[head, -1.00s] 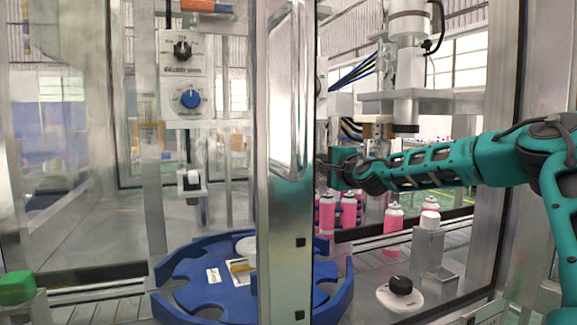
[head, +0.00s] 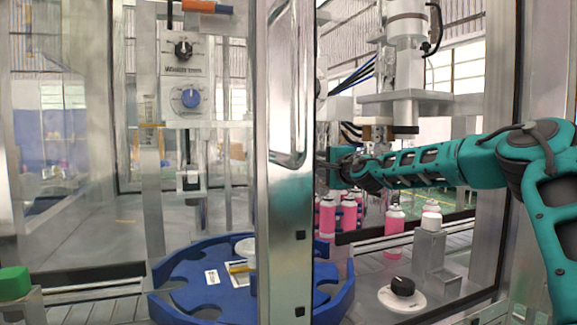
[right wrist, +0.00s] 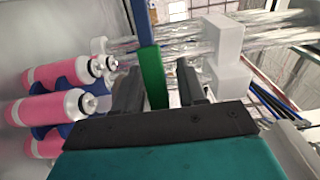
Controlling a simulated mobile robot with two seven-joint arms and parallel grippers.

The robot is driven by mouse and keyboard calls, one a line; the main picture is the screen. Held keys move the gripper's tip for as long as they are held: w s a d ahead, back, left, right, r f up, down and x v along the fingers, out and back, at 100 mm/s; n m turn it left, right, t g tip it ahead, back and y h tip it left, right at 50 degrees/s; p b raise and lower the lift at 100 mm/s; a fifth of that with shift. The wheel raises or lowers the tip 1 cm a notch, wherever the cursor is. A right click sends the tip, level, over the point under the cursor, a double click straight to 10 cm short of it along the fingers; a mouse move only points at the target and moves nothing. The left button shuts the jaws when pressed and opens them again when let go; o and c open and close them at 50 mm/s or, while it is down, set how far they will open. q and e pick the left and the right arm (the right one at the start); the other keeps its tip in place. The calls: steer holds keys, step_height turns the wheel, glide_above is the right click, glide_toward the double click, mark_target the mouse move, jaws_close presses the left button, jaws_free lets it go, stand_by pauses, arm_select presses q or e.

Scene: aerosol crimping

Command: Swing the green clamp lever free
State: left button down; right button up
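The green clamp lever (right wrist: 152,77) stands as an upright flat bar in the right wrist view, with a blue bar above it. My right gripper (right wrist: 158,82) is open, with one dark finger on each side of the lever. The left finger is close to it, and a gap shows on the right. I cannot tell whether either finger touches it. In the head view my right gripper (head: 328,164) reaches left to the metal door post, and the lever is hidden there. My left gripper is not in view.
The metal door post (head: 284,215) stands beside my right gripper. Pink cans (head: 327,217) stand below it; several also show in the right wrist view (right wrist: 52,107). A blue rotary table (head: 185,285) lies lower, with a black knob (head: 402,286) to its right. A green block (head: 14,284) is far left.

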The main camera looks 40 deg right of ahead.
steer(key=shift+o, duration=0.4)
steer(key=p+v, duration=0.4)
steer(key=v, duration=0.2)
steer(key=shift+s, duration=0.25)
steer(key=shift+f, duration=0.1)
stand_by(0.5)
